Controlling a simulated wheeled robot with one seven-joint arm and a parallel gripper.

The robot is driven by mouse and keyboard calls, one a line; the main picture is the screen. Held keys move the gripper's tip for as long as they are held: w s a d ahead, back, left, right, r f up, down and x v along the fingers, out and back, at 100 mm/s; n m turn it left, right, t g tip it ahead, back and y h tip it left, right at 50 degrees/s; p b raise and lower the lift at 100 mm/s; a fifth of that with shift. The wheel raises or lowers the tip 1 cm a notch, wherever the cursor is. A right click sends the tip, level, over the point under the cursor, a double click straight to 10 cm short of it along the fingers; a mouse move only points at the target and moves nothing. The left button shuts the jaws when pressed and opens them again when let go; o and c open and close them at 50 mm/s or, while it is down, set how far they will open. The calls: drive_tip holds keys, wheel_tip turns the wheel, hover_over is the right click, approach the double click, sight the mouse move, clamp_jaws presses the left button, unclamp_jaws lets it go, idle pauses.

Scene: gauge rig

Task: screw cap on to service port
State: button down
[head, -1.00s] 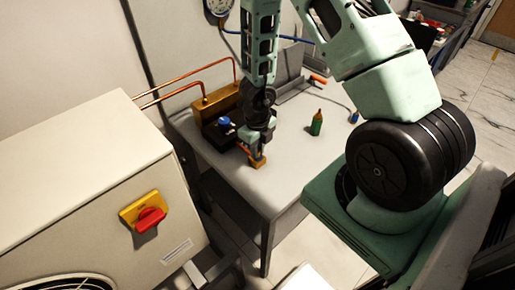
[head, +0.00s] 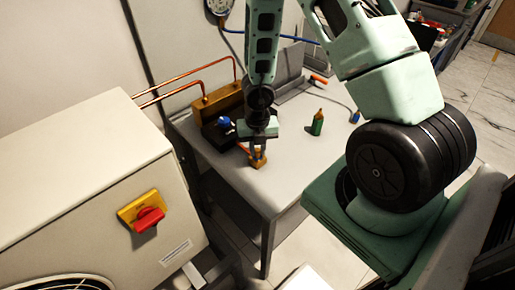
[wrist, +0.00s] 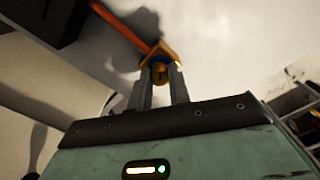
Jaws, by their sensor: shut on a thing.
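The service port is a brass fitting (head: 260,163) at the end of a copper pipe, low near the front edge of the table. It also shows in the wrist view as an orange-gold body (wrist: 153,50) just past the fingertips. My gripper (head: 258,152) points down right above the fitting. In the wrist view my gripper (wrist: 161,78) is shut on a small round brass cap (wrist: 160,72). The cap appears to sit against the port. I cannot tell whether its thread is engaged, and the fingers hide its sides.
A black block with a blue knob (head: 224,122) and a brass manifold (head: 218,100) stand left of my gripper. A green bottle (head: 317,123) stands to the right. A beige cabinet with a red switch (head: 149,219) is at front left. The table's front right is clear.

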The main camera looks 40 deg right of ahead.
drive_tip(key=c, duration=1.5)
unclamp_jaws()
drive_tip(key=shift+w+d, duration=0.15)
drive_tip(key=shift+d, duration=0.1)
drive_tip(key=o, duration=0.6)
drive_tip(key=shift+a, duration=0.15)
drive_tip(key=shift+r, duration=0.1)
wheel_tip(320, 180, up, 17)
drive_tip(key=p, duration=0.7)
drive_tip(key=shift+p, duration=0.35)
drive_tip(key=shift+r, duration=0.1)
